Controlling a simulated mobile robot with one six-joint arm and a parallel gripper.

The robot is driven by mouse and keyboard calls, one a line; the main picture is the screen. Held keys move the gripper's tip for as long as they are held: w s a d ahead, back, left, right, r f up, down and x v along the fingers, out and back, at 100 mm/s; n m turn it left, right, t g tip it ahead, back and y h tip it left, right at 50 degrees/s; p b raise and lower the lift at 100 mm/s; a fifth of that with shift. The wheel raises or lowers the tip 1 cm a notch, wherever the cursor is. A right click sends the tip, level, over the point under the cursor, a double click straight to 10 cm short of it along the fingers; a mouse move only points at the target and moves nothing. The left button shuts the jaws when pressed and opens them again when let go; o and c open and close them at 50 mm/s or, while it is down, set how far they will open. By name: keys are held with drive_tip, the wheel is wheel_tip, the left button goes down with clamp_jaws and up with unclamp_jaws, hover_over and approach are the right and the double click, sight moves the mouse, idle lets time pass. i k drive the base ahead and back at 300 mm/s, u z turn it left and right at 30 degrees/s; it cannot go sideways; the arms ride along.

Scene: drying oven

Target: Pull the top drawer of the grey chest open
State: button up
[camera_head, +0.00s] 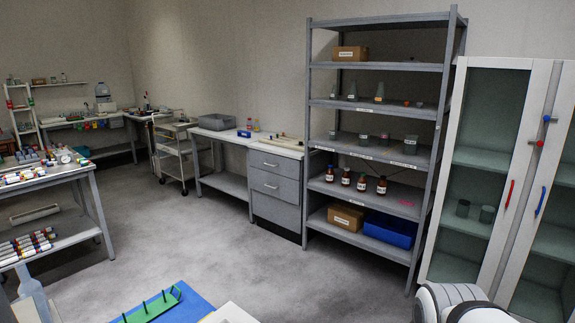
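The grey chest (277,213) stands against the back wall, between a low bench on its left and a tall shelf on its right. Its top drawer (275,165) looks shut, flush with the front, and has a small light handle (271,164). The lower drawer (275,186) also looks shut, with a similar handle. A pale tray with small items lies on the chest's white top. My gripper is not in view. A white rounded part at the bottom right edge may be mine, but I cannot tell.
The grey floor (190,235) in front of the chest is clear. A metal shelf (309,130) stands right of it, then a white glass-door cabinet (497,65). A table (94,207) with bottles is at left. A blue surface (190,310) with a green rack is in the foreground.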

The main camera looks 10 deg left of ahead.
sight(285, 167)
drive_tip(key=z, duration=0.3)
drive_tip(key=i, duration=3.75)
drive_tip(key=u, duration=2.25)
drive_tip(key=i, duration=2.5)
drive_tip(key=u, duration=0.05)
